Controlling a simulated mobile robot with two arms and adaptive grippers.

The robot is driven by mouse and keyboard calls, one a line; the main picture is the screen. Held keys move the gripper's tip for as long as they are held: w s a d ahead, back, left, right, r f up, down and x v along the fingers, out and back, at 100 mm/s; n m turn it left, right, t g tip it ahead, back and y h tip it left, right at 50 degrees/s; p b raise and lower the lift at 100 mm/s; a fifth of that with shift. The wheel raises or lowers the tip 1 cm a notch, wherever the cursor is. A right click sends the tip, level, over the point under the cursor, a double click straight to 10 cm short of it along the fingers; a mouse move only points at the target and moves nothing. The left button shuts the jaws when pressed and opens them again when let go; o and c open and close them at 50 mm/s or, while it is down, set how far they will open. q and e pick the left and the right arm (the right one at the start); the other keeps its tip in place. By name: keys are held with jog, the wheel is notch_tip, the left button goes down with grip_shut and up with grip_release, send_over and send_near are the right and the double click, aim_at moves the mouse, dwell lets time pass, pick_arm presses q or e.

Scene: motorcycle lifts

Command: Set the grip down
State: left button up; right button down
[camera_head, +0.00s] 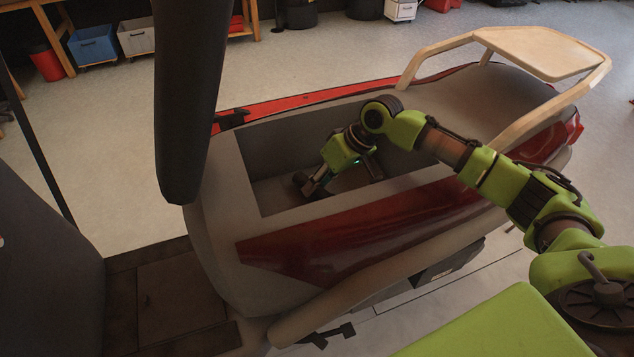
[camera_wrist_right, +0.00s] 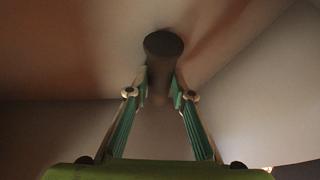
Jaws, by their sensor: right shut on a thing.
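The grip (camera_wrist_right: 163,45) is a dark, rounded cylinder; in the wrist view it points away from me between the fingers. My right gripper (camera_wrist_right: 160,92) is shut on it, with a finger pad on each side. In the head view my right gripper (camera_head: 318,187) reaches down into the open compartment (camera_head: 275,160) of the grey and red motorcycle body (camera_head: 350,235). The dark end of the grip (camera_head: 300,181) shows by the fingertips, low in the compartment. Whether it touches the compartment floor cannot be told. My left gripper is not in view.
The compartment's walls stand close around my right gripper. A pale rear rack (camera_head: 535,50) rises behind my right arm. A long dark rounded shape (camera_head: 185,110) hangs left of the compartment. Bins (camera_head: 92,45) stand at the back left, with bare floor before them.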

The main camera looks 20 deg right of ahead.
jog(key=shift+f, duration=0.2)
jog(key=shift+f, duration=0.15)
jog(key=shift+f, duration=0.1)
jog(key=c, duration=2)
grip_release()
jog(key=shift+s, duration=0.1)
jog(key=shift+c, duration=0.2)
jog(key=shift+f, duration=0.1)
